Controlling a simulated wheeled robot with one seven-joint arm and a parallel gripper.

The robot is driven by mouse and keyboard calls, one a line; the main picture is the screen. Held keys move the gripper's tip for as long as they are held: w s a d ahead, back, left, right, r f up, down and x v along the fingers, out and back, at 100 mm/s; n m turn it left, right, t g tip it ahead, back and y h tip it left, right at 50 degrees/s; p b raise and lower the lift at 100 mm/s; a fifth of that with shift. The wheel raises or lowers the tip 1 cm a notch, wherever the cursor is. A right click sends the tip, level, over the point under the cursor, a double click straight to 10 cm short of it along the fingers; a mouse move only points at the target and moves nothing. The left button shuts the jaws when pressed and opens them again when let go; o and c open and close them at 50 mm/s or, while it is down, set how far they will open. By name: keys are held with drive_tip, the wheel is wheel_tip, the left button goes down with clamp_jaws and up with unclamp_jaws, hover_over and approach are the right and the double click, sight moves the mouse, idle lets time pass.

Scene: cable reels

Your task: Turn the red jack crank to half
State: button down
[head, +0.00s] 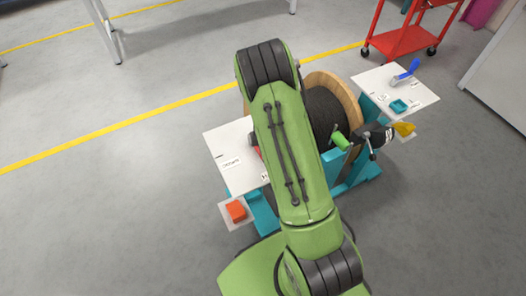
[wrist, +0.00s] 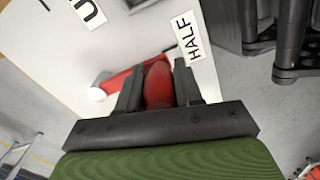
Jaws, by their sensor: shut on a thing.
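The red jack crank shows in the wrist view as a red arm (wrist: 124,78) with a rounded red handle (wrist: 158,85). The arm runs left from the handle to a white round end. My gripper (wrist: 158,80) is shut on the handle, one black finger on each side. The HALF label (wrist: 188,40) lies on the white panel just beyond and right of the handle. Another label (wrist: 88,12), partly cut off, is at the top left. In the head view my green arm covers most of the crank; only a small red bit (head: 257,152) shows beside it.
A cable reel (head: 349,98) stands on a teal stand beside the left white panel (head: 226,141). An orange-red block (head: 237,210) sits by that panel. A right panel (head: 376,81) carries a blue lever (head: 407,72). A red cart (head: 402,40) stands behind. Floor at left is clear.

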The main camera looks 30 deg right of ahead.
drive_tip(key=shift+s+d, duration=0.15)
drive_tip(key=c, duration=0.8)
unclamp_jaws()
drive_tip(key=shift+o, duration=0.2)
wheel_tip(320, 180, up, 16)
drive_tip(key=p, duration=0.5)
drive_tip(key=shift+f, duration=0.15)
